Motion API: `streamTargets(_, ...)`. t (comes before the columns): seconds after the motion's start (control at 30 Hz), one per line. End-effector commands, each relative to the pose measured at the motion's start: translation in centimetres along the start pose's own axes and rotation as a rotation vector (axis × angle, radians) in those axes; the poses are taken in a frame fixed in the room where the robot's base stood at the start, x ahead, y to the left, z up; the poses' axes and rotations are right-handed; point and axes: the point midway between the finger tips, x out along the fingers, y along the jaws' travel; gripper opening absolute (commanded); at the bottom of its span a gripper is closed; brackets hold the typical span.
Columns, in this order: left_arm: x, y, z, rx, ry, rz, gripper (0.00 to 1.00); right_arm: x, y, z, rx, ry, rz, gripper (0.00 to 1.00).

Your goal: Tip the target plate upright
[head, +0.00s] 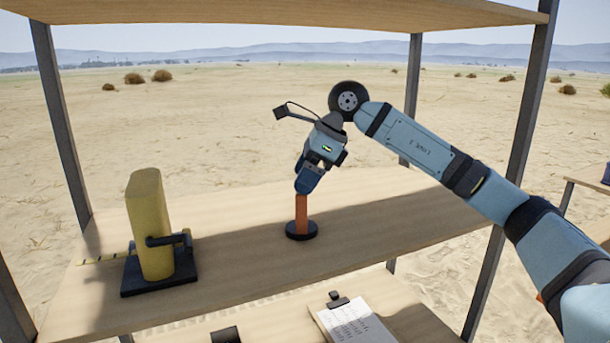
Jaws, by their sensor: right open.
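My right gripper (307,182) comes in from the right and points down over the middle shelf, open. Its fingertips are at the top of an orange post (301,213) that stands upright on a round black base (301,231). I cannot tell whether the fingers touch the post or stand around it. At the left, a tall yellow plate-like block (150,225) stands nearly upright on a flat black base (160,281) with a dark bracket beside it. I cannot tell for certain which of these is the target plate. My left gripper is not in view.
The wooden middle shelf (240,262) is bare between the yellow block and the post, and to the right. Metal posts (62,130) and an upper shelf (280,14) frame it. A clipboard (352,322) lies on the shelf below.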

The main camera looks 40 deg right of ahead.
Motion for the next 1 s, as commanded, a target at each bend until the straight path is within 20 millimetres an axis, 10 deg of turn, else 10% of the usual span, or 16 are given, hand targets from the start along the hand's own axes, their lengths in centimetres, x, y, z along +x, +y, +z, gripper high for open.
streamTargets(0.6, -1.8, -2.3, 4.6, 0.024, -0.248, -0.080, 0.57, -11.7, 0.0, 0.1, 0.000, -0.001, -0.002, 0.77)
streamTargets(1.0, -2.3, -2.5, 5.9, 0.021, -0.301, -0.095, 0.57, -13.7, 0.0, 0.0, 0.000, 0.000, 0.000, 0.77)
